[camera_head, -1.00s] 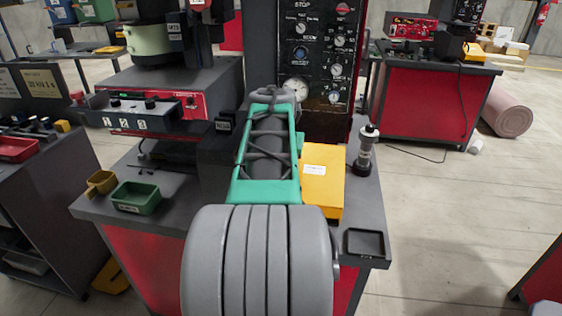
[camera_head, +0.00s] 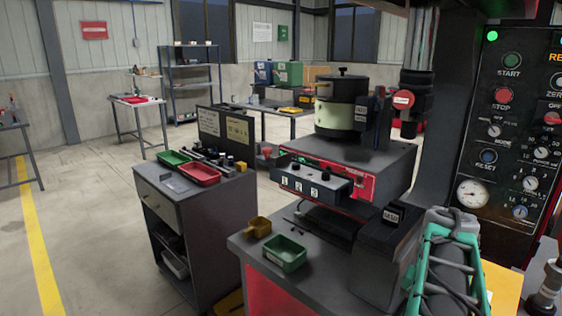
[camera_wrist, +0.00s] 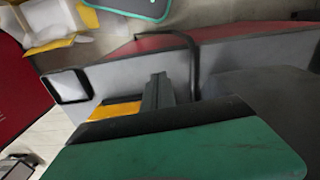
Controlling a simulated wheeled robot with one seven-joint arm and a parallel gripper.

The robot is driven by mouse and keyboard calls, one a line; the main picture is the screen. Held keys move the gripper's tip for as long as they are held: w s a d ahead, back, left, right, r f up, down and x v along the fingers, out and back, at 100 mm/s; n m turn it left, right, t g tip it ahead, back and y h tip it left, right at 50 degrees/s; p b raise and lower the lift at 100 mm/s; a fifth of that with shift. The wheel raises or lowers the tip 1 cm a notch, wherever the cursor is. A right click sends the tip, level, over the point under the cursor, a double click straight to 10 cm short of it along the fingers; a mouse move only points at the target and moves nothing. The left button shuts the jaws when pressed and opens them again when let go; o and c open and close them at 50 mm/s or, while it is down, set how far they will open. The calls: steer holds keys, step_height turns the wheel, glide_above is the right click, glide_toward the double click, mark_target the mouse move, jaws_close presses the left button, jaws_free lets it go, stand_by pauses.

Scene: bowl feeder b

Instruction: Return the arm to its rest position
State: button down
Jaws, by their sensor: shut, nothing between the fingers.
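My arm, with its green and grey link, shows at the lower right of the head view, beside the feeder station. My gripper is not clearly seen there. In the wrist view my gripper (camera_wrist: 159,93) shows as dark grey fingers close together beyond a green housing in the foreground. The fingers are shut and nothing shows between them. Whether they touch anything behind them cannot be told.
A control panel (camera_head: 508,130) rises at right. A grey cart (camera_head: 195,212) stands left; floor beyond is open.

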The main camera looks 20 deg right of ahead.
steer(key=w+a+r+n+t+p, duration=0.1)
steer(key=w+a+r+n+p, duration=0.1)
steer(key=a, duration=0.8)
steer(key=w+a+r+n+t+p, duration=0.1)
steer(key=w+a+n+p, duration=0.3)
steer(key=a, duration=0.6)
steer(key=w+a+r+n+t+p, duration=0.1)
steer(key=w+a+r+n+p, duration=0.2)
steer(key=a, duration=0.7)
steer(key=n+p, duration=0.2)
steer(key=n, duration=0.1)
steer(key=shift+a+r+n, duration=0.15)
steer(key=shift+r+n, duration=0.25)
steer(key=shift+w, duration=0.1)
